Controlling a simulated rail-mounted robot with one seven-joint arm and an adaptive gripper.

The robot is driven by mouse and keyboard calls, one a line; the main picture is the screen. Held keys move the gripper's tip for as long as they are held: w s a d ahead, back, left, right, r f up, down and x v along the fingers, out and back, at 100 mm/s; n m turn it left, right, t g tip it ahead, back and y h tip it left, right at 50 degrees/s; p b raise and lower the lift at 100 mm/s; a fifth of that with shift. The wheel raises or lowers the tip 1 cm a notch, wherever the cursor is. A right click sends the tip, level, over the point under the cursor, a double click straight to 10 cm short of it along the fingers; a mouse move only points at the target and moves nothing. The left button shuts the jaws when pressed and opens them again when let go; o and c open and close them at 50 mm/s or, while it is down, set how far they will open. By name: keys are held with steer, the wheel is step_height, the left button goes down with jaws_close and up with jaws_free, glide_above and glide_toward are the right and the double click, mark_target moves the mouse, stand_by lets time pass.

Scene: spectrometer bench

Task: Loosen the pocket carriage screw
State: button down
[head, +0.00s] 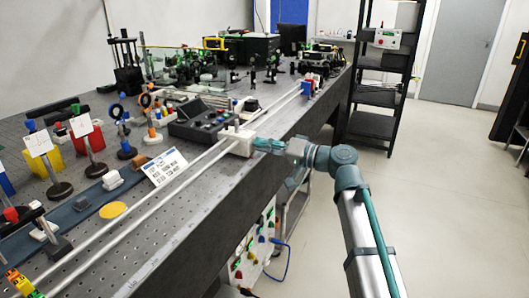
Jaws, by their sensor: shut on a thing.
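A white carriage block (239,143) sits on the pair of pale rails (191,172) along the front of the bench, with a short post standing up from it. I take it to be the pocket carriage. My gripper (261,144) is at the right side of this block, reaching in from the right over the bench edge. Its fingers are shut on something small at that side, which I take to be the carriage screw. The screw itself is hidden by the fingers, and its turn cannot be seen.
A dark control box (200,120) and a white label card (165,166) stand behind the rails. Several optics mounts crowd the bench's left. The floor (445,190) at right is clear.

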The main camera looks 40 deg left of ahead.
stand_by(0.3)
steer(key=c, duration=1.1)
jaws_free()
steer(key=shift+d, duration=0.15)
steer(key=d, duration=0.3)
steer(key=w+d, duration=0.1)
steer(key=d, duration=0.3)
steer(key=w+d, duration=0.1)
steer(key=d, duration=0.3)
steer(key=shift+w+d, duration=0.15)
steer(key=shift+d, duration=0.1)
